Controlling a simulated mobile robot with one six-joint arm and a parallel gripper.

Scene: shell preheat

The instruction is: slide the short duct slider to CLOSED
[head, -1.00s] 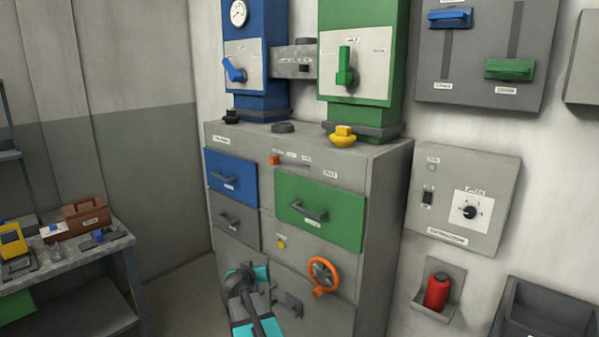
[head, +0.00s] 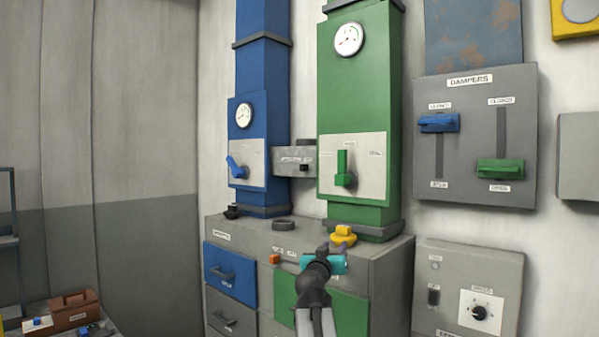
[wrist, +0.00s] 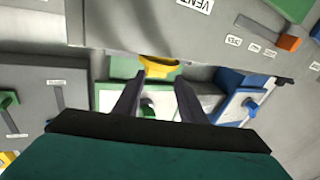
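The dampers panel (head: 473,135) hangs on the wall at the right in the head view and carries two sliders. The blue slider (head: 438,123) is near the top of its slot, and the green slider (head: 500,169) is near the bottom of its slot. The top labels seem to read CLOSED. I cannot tell which slider belongs to the short duct. In the wrist view the green slider (wrist: 8,100) shows at the left edge. My gripper (wrist: 158,103) is open and empty. In the head view its teal body is below and left of the panel, apart from both sliders.
The blue duct (head: 262,80) and green duct (head: 360,90) stand on the grey cabinet (head: 388,265), each with a lever. A switch box (head: 465,265) is below the dampers panel.

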